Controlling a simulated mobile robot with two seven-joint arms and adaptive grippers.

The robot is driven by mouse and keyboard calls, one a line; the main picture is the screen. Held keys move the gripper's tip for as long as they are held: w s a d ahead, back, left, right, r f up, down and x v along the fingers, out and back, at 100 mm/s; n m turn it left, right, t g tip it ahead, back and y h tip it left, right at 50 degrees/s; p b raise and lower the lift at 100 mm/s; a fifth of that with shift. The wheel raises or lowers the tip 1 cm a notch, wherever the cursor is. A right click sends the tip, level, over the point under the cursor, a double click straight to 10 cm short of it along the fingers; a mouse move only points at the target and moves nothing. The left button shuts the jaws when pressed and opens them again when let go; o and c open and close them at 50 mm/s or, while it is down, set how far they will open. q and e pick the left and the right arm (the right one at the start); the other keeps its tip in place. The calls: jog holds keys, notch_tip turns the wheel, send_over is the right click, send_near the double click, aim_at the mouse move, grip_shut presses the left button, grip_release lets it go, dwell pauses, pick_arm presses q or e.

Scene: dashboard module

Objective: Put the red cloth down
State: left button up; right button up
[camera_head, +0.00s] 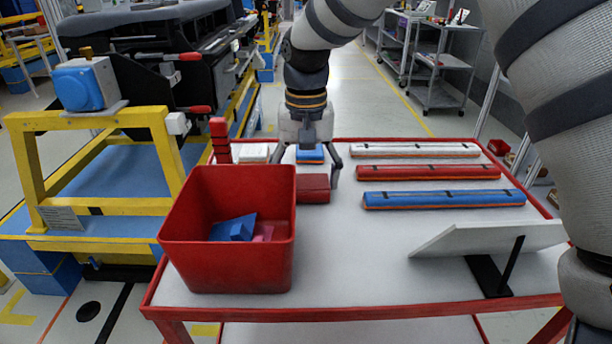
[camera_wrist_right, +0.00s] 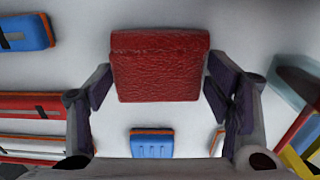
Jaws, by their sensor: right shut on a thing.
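The red cloth (camera_head: 313,188) is a small folded red pad in the middle of the head view, at the tabletop between the red bin and the long strips. In the right wrist view the red cloth (camera_wrist_right: 160,68) sits between the two fingers and looks level. My right gripper (camera_head: 308,175) is shut on it from above, with a finger at either side. I cannot tell whether its underside touches the table (camera_head: 350,285). My left gripper is not in view.
A red bin (camera_head: 225,270) with blue and pink pieces stands front left. A blue pad (camera_head: 310,154) and a white pad (camera_head: 255,153) lie behind. White, red (camera_head: 428,172) and blue strips (camera_head: 443,200) lie to the right. A tilted white panel (camera_head: 480,238) stands front right. The front middle is clear.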

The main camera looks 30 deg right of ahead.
aim_at(306, 182)
jog(key=o, duration=1.1)
jog(key=shift+c, duration=0.2)
notch_tip(306, 182, up, 12)
